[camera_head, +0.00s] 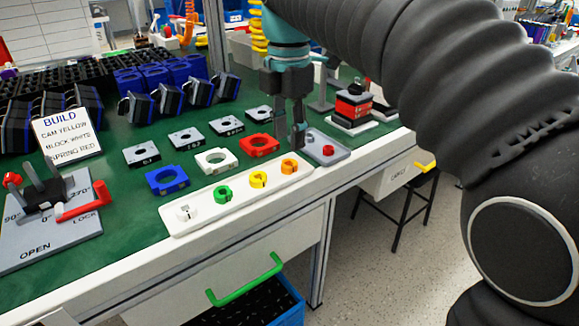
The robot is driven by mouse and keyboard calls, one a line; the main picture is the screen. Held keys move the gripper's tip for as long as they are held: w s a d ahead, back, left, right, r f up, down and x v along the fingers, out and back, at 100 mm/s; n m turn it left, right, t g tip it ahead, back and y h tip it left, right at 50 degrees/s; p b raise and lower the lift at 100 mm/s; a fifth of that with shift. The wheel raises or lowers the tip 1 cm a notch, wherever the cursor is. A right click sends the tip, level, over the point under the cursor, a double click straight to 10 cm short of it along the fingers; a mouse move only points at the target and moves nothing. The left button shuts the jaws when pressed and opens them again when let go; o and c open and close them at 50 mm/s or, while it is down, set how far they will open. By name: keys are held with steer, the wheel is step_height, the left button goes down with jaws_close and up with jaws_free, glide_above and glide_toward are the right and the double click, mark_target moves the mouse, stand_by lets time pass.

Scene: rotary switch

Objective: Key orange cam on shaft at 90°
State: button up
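The orange cam (289,166) sits at the right end of a white tray (205,215), in a row with yellow (258,179), green (223,194) and white (185,212) cams. My gripper (298,142) points down just above and behind the orange cam. Its fingers are seen edge-on, so I cannot tell whether they are open or whether they touch anything. A grey fixture plate (35,245) at the left is marked 0°, 90°, 270°, OPEN and LOCK. It carries dark upright parts (45,192) and a red lever (82,204); I cannot make out the shaft clearly.
Blue (153,181), white (204,160) and red (246,145) blocks lie behind the tray, with several grey plates further back. A small grey tray (340,154) holds red parts. A card (68,140) reads cam yellow, block white, spring red. Green mat is clear between fixture and tray.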

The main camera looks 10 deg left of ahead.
mark_target(289, 166)
steer(key=shift+s+a+f+b, duration=0.1)
steer(key=shift+s+f+b, duration=0.1)
steer(key=shift+f, duration=1.2)
steer(key=shift+s+f+b, duration=0.1)
steer(key=shift+f+b, duration=0.1)
steer(key=shift+f, duration=1.15)
steer(key=c, duration=0.4)
